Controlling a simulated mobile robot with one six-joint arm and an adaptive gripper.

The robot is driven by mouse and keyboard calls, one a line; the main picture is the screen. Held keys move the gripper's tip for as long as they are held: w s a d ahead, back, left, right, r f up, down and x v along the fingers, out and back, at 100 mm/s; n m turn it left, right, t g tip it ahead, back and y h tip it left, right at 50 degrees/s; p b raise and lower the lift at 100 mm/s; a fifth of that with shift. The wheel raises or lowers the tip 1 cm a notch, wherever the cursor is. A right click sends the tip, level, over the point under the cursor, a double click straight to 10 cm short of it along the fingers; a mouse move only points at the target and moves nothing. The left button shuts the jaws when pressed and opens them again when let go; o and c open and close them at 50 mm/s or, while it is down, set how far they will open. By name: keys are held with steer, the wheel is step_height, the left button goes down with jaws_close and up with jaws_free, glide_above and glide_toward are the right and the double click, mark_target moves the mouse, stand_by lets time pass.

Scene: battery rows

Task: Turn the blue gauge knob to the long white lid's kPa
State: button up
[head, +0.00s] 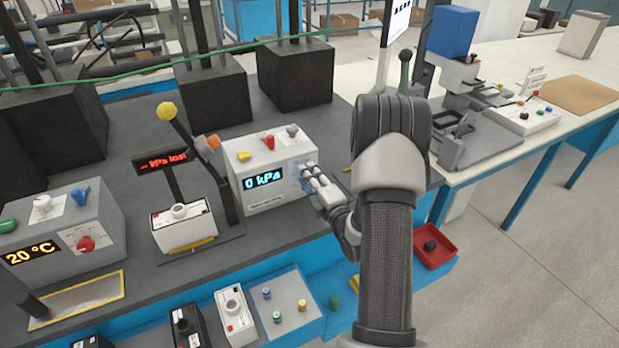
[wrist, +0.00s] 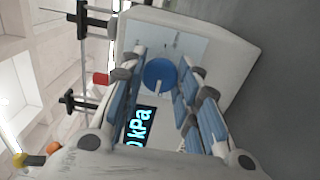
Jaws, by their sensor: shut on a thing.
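The white gauge box (head: 265,200) stands on the dark bench with a lit display (head: 263,179) reading 0 kPa. My gripper (head: 312,182) is at the right part of its front face. In the wrist view the blue knob (wrist: 160,75) sits between the fingers of my gripper (wrist: 161,82), which are shut on it. A pale pointer line shows on the knob. In the head view the knob is hidden by the fingers. A long box with a white lid (head: 234,318) lies at the bench's front; any kPa figure on it is too small to read.
A red-lettered sign (head: 160,161) ending in "kPa lost" and a yellow-knobbed lever (head: 167,111) stand left of the gauge box. A 20 °C box (head: 70,235) is further left. A red tray (head: 435,246) is to the right of my arm.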

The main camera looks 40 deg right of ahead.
steer(key=shift+m, duration=0.3)
steer(key=shift+m+p, duration=0.75)
steer(key=shift+m, duration=16.95)
steer(key=o, duration=1.1)
